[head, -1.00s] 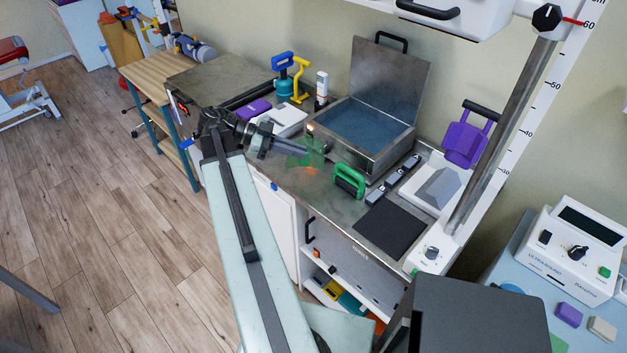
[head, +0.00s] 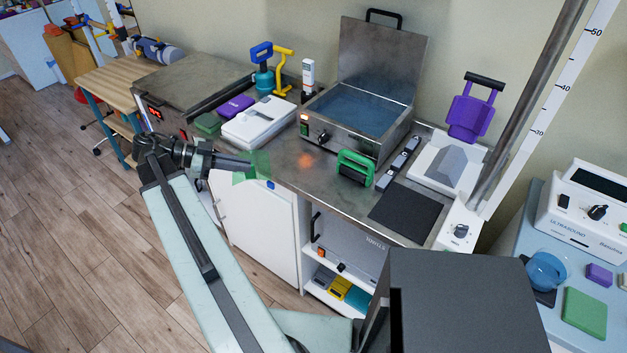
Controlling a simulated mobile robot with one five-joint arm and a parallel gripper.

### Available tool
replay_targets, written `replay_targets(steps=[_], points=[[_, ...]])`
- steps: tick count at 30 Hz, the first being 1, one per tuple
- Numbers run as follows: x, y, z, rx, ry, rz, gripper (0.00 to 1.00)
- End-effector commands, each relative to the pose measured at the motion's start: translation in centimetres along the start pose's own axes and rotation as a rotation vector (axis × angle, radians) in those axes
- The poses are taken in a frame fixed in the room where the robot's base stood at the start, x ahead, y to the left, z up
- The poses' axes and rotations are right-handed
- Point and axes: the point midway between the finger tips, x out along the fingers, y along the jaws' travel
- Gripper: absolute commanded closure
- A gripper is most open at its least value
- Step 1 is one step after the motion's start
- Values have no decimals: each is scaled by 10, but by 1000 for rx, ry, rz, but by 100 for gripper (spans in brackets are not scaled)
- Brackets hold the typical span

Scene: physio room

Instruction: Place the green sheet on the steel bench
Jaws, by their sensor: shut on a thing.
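The steel bench (head: 300,183) has a metal top that runs from the middle to the right of the view. The sheet appears above or just in front of the bench's front edge; I cannot tell whether it touches. My arm reaches in from the bottom and hides part of the cabinet front.
On the bench stand an open steel water bath (head: 352,135), a white device (head: 259,122), a green-handled item (head: 355,168), a black mat (head: 405,214) and a purple-handled item (head: 474,110). Bare steel lies between the white device and the green-handled item.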

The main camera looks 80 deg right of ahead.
Motion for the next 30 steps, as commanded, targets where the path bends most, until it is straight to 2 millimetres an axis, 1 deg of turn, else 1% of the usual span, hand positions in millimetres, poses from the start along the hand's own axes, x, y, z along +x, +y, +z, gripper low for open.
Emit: replay_targets(steps=[1,2,7,9,11,18,21,25,27,30], points=[[5,0,10,1,0,2,100],[7,0,11,2,0,3,100],[10,-1,9,4,0,10,100],[17,-2,6,5,0,13,100],[28,-6,3,6,0,16,100],[96,-31,-17,9,1,21,100],[121,-41,-24,9,1,19,100],[141,-49,-31,7,0,17,100],[146,-50,-33,7,0,17,100],[147,-51,-34,6,0,16,100]])
